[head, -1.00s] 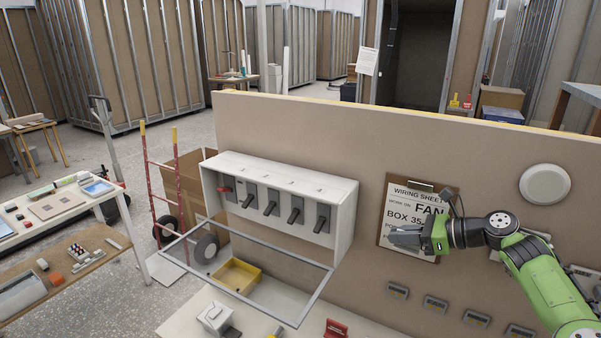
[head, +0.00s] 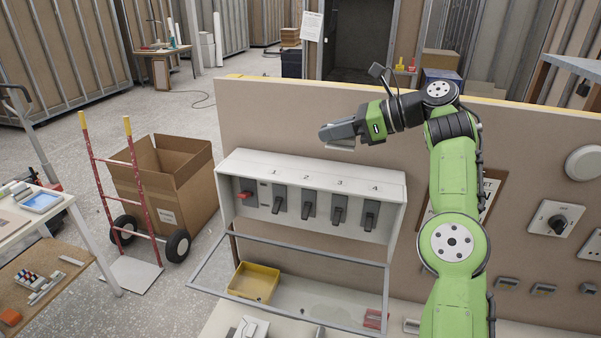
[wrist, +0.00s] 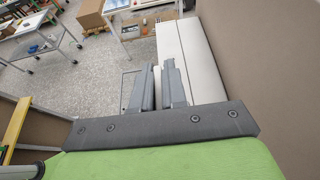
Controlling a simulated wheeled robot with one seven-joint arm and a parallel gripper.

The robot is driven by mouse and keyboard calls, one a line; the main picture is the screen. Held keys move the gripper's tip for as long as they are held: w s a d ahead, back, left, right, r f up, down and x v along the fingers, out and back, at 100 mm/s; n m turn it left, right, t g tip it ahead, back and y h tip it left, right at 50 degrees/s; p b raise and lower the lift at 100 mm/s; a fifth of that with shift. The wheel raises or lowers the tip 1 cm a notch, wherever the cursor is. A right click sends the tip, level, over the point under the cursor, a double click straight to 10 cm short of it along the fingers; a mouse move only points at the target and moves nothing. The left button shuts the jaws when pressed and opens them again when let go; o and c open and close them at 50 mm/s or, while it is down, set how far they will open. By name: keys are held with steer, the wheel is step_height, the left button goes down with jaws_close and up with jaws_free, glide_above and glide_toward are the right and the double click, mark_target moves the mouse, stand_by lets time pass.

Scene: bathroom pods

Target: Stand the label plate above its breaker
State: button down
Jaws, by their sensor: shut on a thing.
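My gripper (head: 328,134) is above the white breaker box (head: 228,187), near its middle, with its fingers pointing left. It is shut on a thin pale piece, seemingly the label plate (head: 341,148), whose edge shows under the fingers; its writing cannot be read. Breakers 1 (head: 279,200), 2 (head: 308,206), 3 (head: 339,210) and 4 (head: 371,215) stand in a row, numbered above, with a red-handled switch (head: 245,195) at the left. In the wrist view the fingers (wrist: 162,72) are close together beside the box top (wrist: 195,60).
The box's framed door (head: 290,319) hangs open below, over a yellow tray (head: 254,281). My arm hides most of the wiring sheet (head: 490,188) on the brown panel (head: 540,130). A hand truck (head: 135,190) and cardboard box (head: 172,180) stand left.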

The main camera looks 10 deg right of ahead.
mark_target(332, 185)
steer(key=shift+w+a, duration=0.1)
steer(key=shift+a, duration=0.05)
steer(key=shift+f, duration=0.25)
steer(key=f, duration=0.3)
steer(key=f+b, duration=0.1)
steer(key=f, duration=0.2)
steer(key=f+b, duration=0.1)
steer(key=f, duration=0.2)
steer(key=shift+s+d+f, duration=0.2)
steer(key=shift+d+f, duration=0.05)
steer(key=shift+d, duration=0.15)
steer(key=c, duration=1.2)
jaws_free()
steer(key=shift+o, duration=0.2)
